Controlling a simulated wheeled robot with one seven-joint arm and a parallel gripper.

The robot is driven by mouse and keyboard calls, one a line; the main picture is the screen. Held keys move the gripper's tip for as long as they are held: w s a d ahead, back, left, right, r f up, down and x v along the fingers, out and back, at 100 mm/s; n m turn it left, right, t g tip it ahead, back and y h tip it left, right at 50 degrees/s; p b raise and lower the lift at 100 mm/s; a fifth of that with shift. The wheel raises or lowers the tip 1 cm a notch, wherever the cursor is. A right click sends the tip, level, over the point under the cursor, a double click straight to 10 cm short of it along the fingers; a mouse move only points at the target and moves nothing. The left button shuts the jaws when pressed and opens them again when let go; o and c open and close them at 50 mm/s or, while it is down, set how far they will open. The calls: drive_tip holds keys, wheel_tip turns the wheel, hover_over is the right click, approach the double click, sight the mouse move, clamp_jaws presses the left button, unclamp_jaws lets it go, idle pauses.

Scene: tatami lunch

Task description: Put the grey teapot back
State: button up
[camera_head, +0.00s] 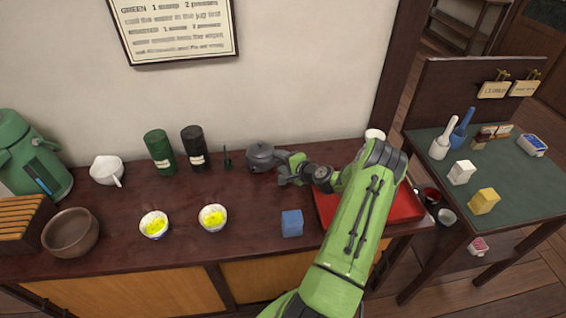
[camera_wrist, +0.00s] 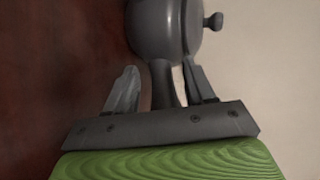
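The grey teapot (camera_head: 261,157) stands upright on the dark wooden counter (camera_head: 130,215), near the wall. In the wrist view the teapot (camera_wrist: 165,28) fills the upper middle, with its lid knob pointing right. My gripper (camera_head: 283,168) is at the teapot's right side. In the wrist view my gripper (camera_wrist: 158,80) has its two fingers apart, one on each side of the teapot's handle. Gaps show between the handle and both fingers, so it does not look gripped. The teapot's base is not clear in the wrist view.
A small stand with a whisk (camera_head: 227,160), a black canister (camera_head: 195,150) and a green canister (camera_head: 160,152) stand left of the teapot. A red tray (camera_head: 402,207) is right, partly behind my arm.

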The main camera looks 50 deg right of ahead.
drive_tip(key=shift+r, duration=0.15)
drive_tip(key=p+v, duration=0.2)
drive_tip(key=v, duration=1)
drive_tip(key=w+a+r+n+g+y, duration=0.2)
drive_tip(key=w+a+r+n+g, duration=0.15)
drive_tip(key=a+r+n, duration=0.6)
drive_tip(key=w+a+r+n+g+y, duration=0.2)
drive_tip(key=a+r+n+g, duration=0.2)
drive_tip(key=a, duration=1.1)
drive_tip(key=s+a+r+n+h, duration=0.1)
drive_tip(key=s+a+r+n, duration=0.2)
drive_tip(key=s+a, duration=0.3)
drive_tip(key=s+a+r+n, duration=0.3)
drive_tip(key=s+a+r, duration=0.3)
drive_tip(key=s, duration=0.6)
drive_tip(key=shift+a+h, duration=0.4)
drive_tip(key=shift+r+n, duration=0.25)
